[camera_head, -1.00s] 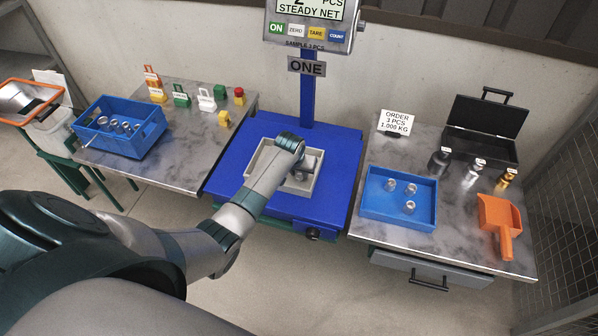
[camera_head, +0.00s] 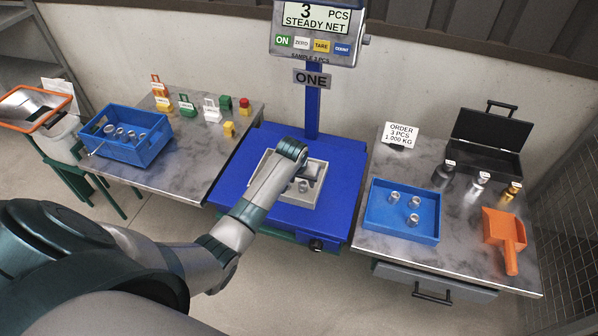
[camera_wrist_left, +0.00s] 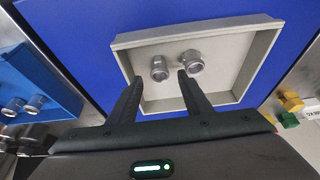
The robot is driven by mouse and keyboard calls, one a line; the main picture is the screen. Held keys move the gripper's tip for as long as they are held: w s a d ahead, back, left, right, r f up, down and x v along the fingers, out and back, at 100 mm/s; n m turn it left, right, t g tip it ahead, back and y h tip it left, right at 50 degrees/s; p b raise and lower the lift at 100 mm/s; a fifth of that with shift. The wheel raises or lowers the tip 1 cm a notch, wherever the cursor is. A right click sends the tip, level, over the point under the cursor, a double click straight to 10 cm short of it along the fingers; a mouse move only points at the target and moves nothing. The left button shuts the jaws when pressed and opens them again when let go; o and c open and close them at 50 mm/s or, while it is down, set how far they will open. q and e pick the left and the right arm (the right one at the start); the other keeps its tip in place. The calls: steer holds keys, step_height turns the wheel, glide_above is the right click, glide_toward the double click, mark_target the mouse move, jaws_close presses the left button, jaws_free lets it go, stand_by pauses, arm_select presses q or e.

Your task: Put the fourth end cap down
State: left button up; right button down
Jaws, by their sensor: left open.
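My left gripper (camera_head: 306,174) is over the grey weighing tray (camera_head: 320,196) on the blue scale. In the left wrist view its two fingers (camera_wrist_left: 159,77) are apart. Two silver end caps, one (camera_wrist_left: 159,68) in the gap between the fingertips and one (camera_wrist_left: 191,62) by the right fingertip, sit in the tray (camera_wrist_left: 236,82). I cannot tell whether the fingers touch either. Other parts of the tray are hidden by the gripper. The scale display (camera_head: 312,17) reads 3 PCS, STEADY NET. My right gripper is not in view.
A blue tray (camera_head: 399,231) with three silver caps is on the right table, near an orange scoop (camera_head: 506,230) and an open black case (camera_head: 484,155). A blue bin (camera_head: 128,155) with several caps is on the left table. The scale column (camera_head: 312,105) rises behind the tray.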

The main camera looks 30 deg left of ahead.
arm_select(q)
steer(key=v, duration=0.8)
arm_select(e)
steer(key=shift+w+r, duration=0.1)
steer(key=shift+w, duration=0.85)
arm_select(q)
steer(key=shift+r, duration=0.1)
arm_select(e)
steer(key=shift+s, duration=0.95)
arm_select(q)
steer(key=shift+s, duration=0.1)
